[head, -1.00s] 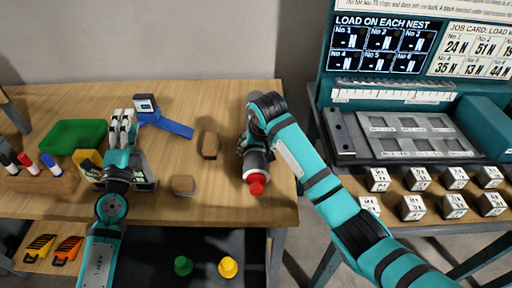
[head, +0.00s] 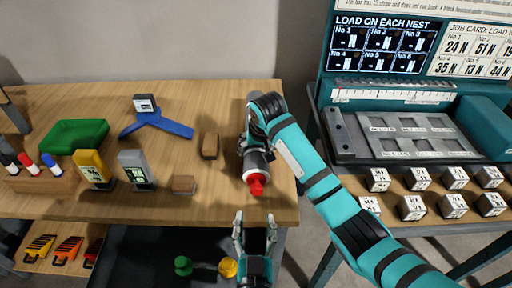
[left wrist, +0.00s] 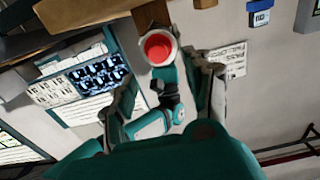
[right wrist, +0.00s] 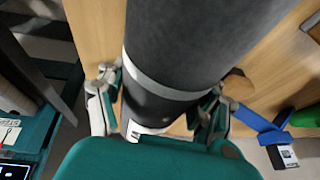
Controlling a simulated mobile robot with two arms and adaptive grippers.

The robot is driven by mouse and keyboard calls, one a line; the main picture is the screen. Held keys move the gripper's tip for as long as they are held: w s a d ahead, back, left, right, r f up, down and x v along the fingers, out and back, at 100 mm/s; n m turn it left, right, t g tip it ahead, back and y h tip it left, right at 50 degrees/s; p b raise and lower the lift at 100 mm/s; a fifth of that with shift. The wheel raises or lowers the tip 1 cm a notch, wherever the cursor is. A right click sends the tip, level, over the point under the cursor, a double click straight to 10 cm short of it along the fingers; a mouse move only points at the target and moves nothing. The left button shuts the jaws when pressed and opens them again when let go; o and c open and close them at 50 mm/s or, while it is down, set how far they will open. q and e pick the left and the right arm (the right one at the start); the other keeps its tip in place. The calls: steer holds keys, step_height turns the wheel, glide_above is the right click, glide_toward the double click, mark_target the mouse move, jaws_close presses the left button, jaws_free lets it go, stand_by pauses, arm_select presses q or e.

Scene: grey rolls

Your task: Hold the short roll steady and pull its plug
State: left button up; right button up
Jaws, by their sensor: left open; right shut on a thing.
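The short grey roll (head: 257,162) lies near the right end of the wooden table, with its red plug (head: 256,184) facing the front edge. My right gripper (right wrist: 160,105) is shut around the roll's dark band; the grey roll (right wrist: 195,40) fills the upper part of the right wrist view. My left gripper (head: 255,222) is open and empty in front of the table edge, just short of the plug. In the left wrist view the red plug (left wrist: 158,48) shows end-on beyond and between the open fingers (left wrist: 165,85), apart from them.
Wooden blocks (head: 209,146) lie left of the roll. A blue three-armed stand (head: 160,126), yellow box (head: 91,167), grey box (head: 135,167) and green tray (head: 75,137) are farther left. A teal load station (head: 410,130) with white cubes stands right. Green and yellow dumbbell-like pieces (head: 228,267) lie below.

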mark_target(256, 192)
arm_select(q)
steer(key=shift+w+d, duration=0.15)
steer(key=shift+w, duration=4.2)
steer(key=c, duration=0.9)
steer(key=s, duration=0.6)
steer(key=shift+s, duration=0.25)
steer(key=shift+r, duration=0.1)
